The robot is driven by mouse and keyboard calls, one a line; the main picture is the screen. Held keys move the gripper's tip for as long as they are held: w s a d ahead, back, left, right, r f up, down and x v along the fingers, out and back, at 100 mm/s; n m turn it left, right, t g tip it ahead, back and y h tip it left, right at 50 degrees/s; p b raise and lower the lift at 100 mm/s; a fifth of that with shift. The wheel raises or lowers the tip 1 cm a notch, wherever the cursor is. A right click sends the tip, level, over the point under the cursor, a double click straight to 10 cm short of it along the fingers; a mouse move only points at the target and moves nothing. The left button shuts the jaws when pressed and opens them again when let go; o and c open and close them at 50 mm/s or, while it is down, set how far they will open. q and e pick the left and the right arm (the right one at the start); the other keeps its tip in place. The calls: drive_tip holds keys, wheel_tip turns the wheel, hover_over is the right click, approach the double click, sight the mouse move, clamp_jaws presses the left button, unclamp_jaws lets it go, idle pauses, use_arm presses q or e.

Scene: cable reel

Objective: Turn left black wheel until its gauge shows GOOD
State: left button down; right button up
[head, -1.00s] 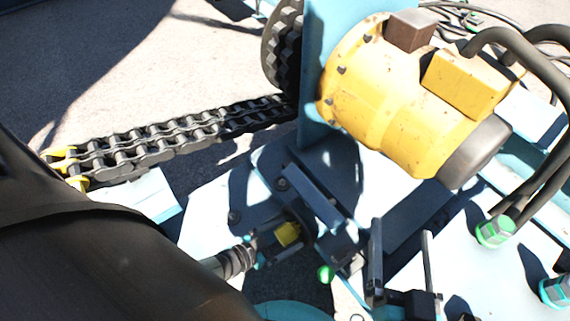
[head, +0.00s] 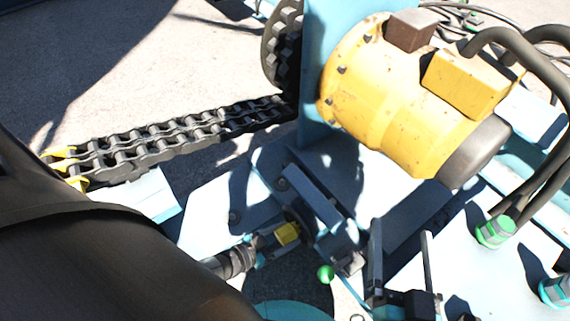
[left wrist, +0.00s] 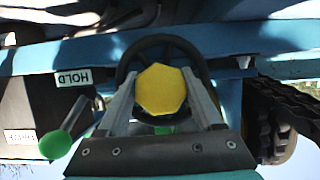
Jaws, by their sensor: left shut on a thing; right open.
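The black wheel (left wrist: 198,58) is a dark ring with a yellow faceted hub (left wrist: 162,90), in the middle of the left wrist view. In the head view the hub (head: 287,233) shows small, and the wheel is mostly hidden. My left gripper (left wrist: 162,86) is shut on the hub, one finger on each side. It also shows in the head view (head: 276,238). A white sign reading HOLD (left wrist: 76,77), upside down, is left of the wheel. I cannot tell any other gauge reading. My right gripper (head: 402,230) is open and empty at the lower right of the head view.
A green ball knob (head: 326,273) on a rod sits close to my left gripper. A large yellow motor (head: 385,95) stands behind, with a heavy chain (head: 165,140) to its left. Dark hoses (head: 545,130) and green-capped fittings (head: 495,231) are at the right.

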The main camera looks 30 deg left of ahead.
idle(0.4)
use_arm(q)
drive_tip(key=shift+m+t+y, duration=0.4)
drive_tip(key=shift+m+y, duration=0.4)
drive_tip(key=shift+m, duration=0.7)
drive_tip(key=shift+c, duration=0.2)
unclamp_jaws()
drive_tip(key=shift+a, duration=0.1)
